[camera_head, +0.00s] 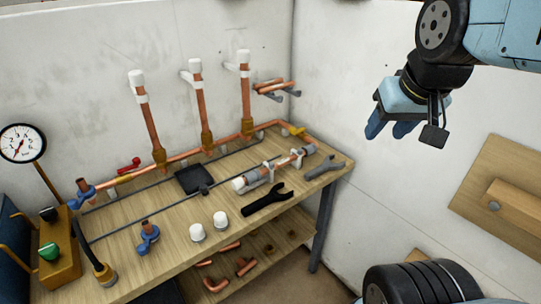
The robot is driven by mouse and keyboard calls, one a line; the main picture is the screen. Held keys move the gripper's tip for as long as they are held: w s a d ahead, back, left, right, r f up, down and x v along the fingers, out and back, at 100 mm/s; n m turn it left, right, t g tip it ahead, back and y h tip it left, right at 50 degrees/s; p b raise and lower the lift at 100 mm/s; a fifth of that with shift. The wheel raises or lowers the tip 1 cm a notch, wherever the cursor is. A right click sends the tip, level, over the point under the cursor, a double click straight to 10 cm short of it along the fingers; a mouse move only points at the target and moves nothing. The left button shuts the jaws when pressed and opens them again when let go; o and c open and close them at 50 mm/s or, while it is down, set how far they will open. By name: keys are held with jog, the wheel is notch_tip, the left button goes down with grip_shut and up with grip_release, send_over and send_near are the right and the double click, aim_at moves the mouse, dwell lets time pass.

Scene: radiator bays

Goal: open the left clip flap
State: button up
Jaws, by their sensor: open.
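The middle clip (187,77) and right clip (232,67) each show a white piece sticking out to the left.
A pressure gauge (22,143) stands at the left. A wooden wall panel (510,165) is at right.

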jog(key=w+a+f+m+g, duration=0.1)
jog(key=w+a+f, duration=0.15)
jog(key=w, duration=0.35)
jog(key=w+a+f, duration=0.2)
jog(key=w+a, duration=0.2)
jog(key=w, duration=0.2)
jog(key=m, duration=0.1)
send_near(271, 164)
jog(key=shift+h, duration=0.4)
jog(key=x, duration=0.8)
jog(key=shift+w+a+f, duration=0.2)
jog(key=shift+a+f, duration=0.05)
grip_shut()
